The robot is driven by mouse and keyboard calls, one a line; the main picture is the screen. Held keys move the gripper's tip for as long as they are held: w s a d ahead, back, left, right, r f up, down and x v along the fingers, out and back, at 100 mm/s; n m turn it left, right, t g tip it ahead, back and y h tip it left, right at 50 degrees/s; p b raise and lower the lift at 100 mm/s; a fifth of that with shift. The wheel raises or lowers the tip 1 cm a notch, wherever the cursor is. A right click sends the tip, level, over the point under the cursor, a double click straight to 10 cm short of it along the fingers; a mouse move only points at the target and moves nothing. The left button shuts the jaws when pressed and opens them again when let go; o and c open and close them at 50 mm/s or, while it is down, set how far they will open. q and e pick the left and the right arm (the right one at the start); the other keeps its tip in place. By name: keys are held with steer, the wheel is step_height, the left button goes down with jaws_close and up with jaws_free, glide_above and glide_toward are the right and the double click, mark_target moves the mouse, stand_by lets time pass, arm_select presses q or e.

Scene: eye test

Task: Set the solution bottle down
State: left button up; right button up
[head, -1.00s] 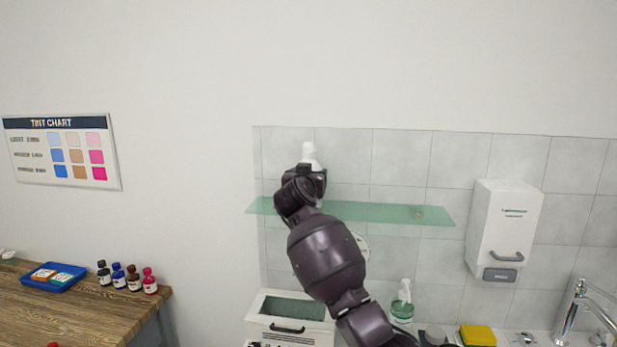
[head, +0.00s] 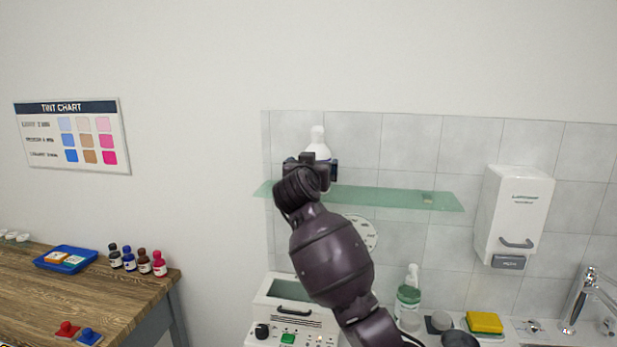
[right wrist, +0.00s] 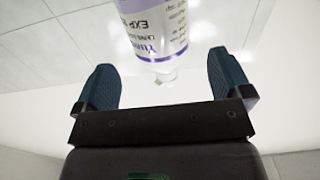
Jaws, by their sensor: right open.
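The solution bottle, white with a narrow top, is upright at the left end of the green glass shelf (head: 390,199). Its cap and shoulder (head: 318,146) show above my right gripper, which hides its base in the head view. My right gripper (head: 319,162) is open in front of the bottle. In the right wrist view the bottle (right wrist: 152,28), with a white and purple label, lies between and beyond the spread fingers (right wrist: 160,70). There is a gap on both sides of it. My left gripper is out of view.
Below the shelf stand a white device (head: 290,312), a green pump bottle (head: 408,296) and a yellow sponge (head: 484,322). A dispenser (head: 514,215) hangs at right by the tap (head: 578,300). Several small bottles (head: 137,260) and a blue tray (head: 66,259) are on the wooden table.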

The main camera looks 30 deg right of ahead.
steer(key=v, duration=0.5)
steer(key=shift+s+a, duration=0.25)
steer(key=shift+s, duration=0.05)
